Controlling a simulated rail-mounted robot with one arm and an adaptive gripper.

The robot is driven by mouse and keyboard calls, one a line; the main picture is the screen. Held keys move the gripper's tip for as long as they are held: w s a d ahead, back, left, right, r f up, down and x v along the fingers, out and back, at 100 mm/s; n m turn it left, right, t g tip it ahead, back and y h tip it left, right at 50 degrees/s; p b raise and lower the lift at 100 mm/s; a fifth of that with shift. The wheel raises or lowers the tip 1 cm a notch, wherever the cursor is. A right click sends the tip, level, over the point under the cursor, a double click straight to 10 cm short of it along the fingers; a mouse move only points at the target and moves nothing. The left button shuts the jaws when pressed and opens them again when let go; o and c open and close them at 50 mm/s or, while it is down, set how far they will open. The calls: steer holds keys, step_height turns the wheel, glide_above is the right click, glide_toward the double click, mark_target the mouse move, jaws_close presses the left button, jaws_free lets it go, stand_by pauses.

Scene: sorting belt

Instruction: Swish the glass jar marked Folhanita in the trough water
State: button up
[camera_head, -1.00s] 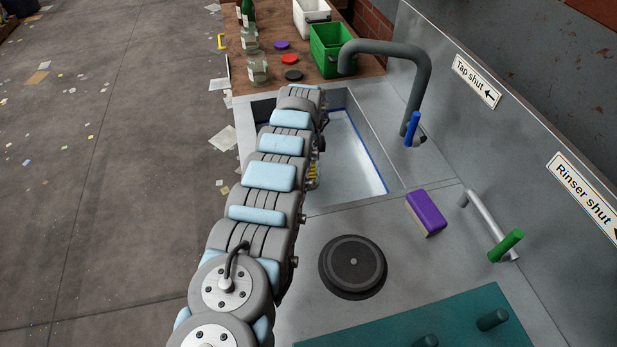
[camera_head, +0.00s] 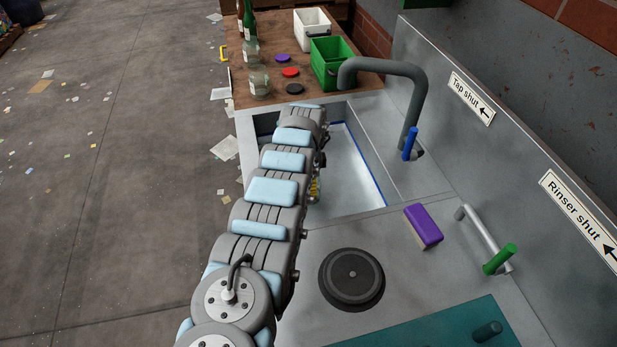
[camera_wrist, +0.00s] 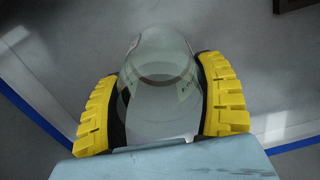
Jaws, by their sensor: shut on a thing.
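My gripper (camera_wrist: 162,92) has its yellow-padded fingers closed around a clear glass jar (camera_wrist: 158,68) in the wrist view. A small label edge shows on the jar's side, but its writing is too small to read. In the head view my arm hides the jar and nearly all of the gripper; only a bit of yellow finger (camera_head: 315,188) shows beside the arm, over the trough. The trough (camera_head: 354,192) is a pale metal basin with a blue line along its wall. I cannot tell from these views how deep the jar sits relative to the water.
A grey tap (camera_head: 417,95) with a blue lever (camera_head: 409,143) arches over the trough; its sign reads "Tap shut". A purple sponge (camera_head: 424,226) and a black round disc (camera_head: 351,278) lie on the near counter. Bottles, lids and a green crate (camera_head: 331,66) stand beyond the trough.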

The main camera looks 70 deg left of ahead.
steer(key=shift+d+r+p, duration=0.3)
steer(key=shift+d+p, duration=0.05)
steer(key=shift+p, duration=0.85)
steer(key=d+p, duration=0.2)
steer(key=p, duration=0.4)
steer(key=shift+s, duration=0.2)
steer(key=d+p, duration=0.1)
steer(key=p, duration=0.2)
steer(key=d+p, duration=0.1)
steer(key=p, duration=0.2)
steer(key=shift+s+d, duration=0.2)
steer(key=shift+d, duration=0.15)
steer(key=d+p, duration=0.1)
steer(key=p, duration=0.1)
steer(key=shift+s+d+f+p, duration=0.15)
steer(key=shift+d+f+p, duration=0.05)
steer(key=shift+d+p, duration=0.2)
steer(key=shift+a+f, duration=0.15)
